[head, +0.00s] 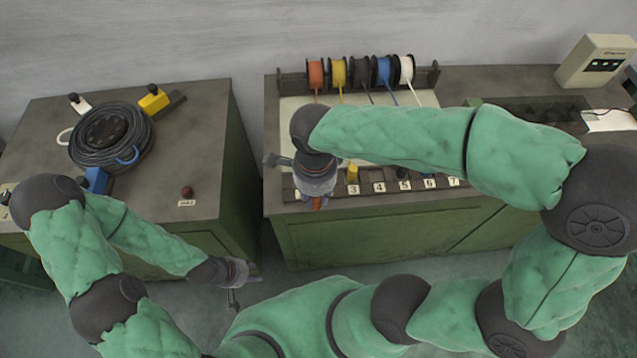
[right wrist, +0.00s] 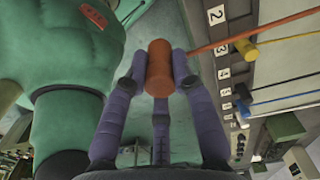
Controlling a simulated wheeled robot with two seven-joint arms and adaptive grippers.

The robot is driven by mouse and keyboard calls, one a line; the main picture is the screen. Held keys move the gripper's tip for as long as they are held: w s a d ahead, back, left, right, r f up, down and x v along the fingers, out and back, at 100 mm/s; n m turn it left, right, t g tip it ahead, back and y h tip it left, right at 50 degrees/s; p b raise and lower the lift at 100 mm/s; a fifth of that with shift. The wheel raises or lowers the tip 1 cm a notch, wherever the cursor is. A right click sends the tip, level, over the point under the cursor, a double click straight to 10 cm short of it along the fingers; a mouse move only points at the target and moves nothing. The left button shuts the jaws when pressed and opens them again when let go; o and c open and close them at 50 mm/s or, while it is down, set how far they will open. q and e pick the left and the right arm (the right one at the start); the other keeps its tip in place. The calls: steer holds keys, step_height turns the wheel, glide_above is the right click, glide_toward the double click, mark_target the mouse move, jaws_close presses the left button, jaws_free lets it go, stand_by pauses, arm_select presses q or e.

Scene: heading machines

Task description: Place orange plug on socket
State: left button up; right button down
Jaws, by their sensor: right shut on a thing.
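My right gripper (head: 316,203) is shut on the orange plug (right wrist: 159,68), in front of the numbered strip (head: 378,187) on the middle bench. In the right wrist view the right gripper's purple fingers (right wrist: 158,75) close around the plug, and an orange cable (right wrist: 215,46) runs off to the right past label 2. In the head view the gripper mostly hides the plug. My left gripper (head: 236,296) hangs low between the benches, away from the plug; its finger opening is unclear. A dark red knob-like fitting (head: 187,191) with a white label sits on the left bench; I cannot tell which fitting is the socket.
Spools of orange, yellow, black, blue and white cable (head: 360,72) stand at the back of the middle bench. A coiled black cable (head: 108,136), a yellow block (head: 153,101) and a blue block (head: 96,180) lie on the left bench. A gap separates the benches.

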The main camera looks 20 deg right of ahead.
steer(key=w+d+f+b, duration=0.2)
steer(key=w+f, duration=0.1)
steer(key=w+d+f+b, duration=0.2)
steer(key=w+d+f, duration=0.1)
steer(key=w, duration=0.1)
steer(key=w+d+f+b, duration=0.2)
steer(key=w+f+b, duration=0.1)
steer(key=w, duration=0.1)
steer(key=shift+w+d, duration=0.15)
steer(key=shift+w, duration=0.1)
steer(key=shift+w+d+f, duration=0.1)
steer(key=shift+f, duration=0.2)
steer(key=shift+w+f+b, duration=0.2)
steer(key=shift+f+b, duration=0.6)
steer(key=shift+f, duration=0.85)
steer(key=shift+f, duration=0.2)
steer(key=c, duration=1)
jaws_free()
